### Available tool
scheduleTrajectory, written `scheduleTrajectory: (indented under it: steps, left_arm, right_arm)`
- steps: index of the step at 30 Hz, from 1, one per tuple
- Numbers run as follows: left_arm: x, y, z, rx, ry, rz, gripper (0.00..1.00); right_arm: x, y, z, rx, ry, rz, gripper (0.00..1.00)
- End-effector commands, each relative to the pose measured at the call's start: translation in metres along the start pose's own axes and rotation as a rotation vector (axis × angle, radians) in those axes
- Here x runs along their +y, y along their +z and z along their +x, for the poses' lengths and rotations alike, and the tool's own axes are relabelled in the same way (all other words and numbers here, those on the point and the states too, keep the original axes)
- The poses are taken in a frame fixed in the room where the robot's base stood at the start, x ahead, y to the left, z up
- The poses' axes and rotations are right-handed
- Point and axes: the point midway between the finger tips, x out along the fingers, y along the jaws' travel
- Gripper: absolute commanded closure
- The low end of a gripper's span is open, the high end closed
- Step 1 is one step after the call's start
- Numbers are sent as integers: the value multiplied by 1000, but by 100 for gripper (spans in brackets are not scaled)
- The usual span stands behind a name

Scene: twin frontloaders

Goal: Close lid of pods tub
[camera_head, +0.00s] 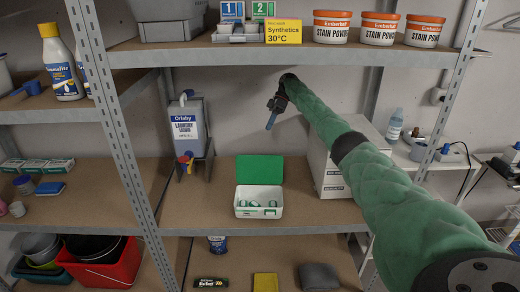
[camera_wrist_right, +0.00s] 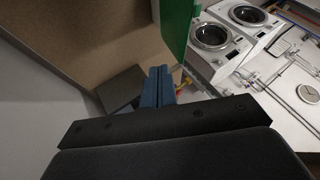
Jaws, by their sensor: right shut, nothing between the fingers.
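The pods tub (camera_head: 259,213) is a white box on the middle shelf, with several green pods inside. Its green lid (camera_head: 260,169) stands open, upright at the tub's back edge. My right gripper (camera_head: 270,124) is above and behind the lid, apart from it in the head view. Its blue fingers (camera_wrist_right: 159,72) are shut together and empty in the right wrist view. A green panel (camera_wrist_right: 180,24), which looks like the lid, rises just right of the fingertips there. The tub's body is not clear in that view. My left gripper is not in view.
A Laundry Liquid dispenser (camera_head: 187,128) stands left of the tub, and a white box (camera_head: 330,174) to its right, under my right arm. Stain powder tubs (camera_head: 379,29) sit on the upper shelf (camera_head: 185,55). Shelf in front of the tub is narrow; its left side is clear.

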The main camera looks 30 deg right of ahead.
Motion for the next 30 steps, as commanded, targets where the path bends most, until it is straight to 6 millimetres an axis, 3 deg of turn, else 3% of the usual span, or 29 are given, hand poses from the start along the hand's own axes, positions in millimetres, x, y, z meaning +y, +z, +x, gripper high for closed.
scheduleTrajectory:
  steps: [10, 23, 30]
  left_arm:
    - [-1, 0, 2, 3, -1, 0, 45]
    - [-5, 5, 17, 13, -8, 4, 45]
    - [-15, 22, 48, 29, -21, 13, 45]
  right_arm:
    - [-1, 0, 10, -4, -6, -74, 100]
    - [-2, 0, 53, -4, -4, -71, 100]
    - [-2, 0, 80, -6, -4, -71, 100]
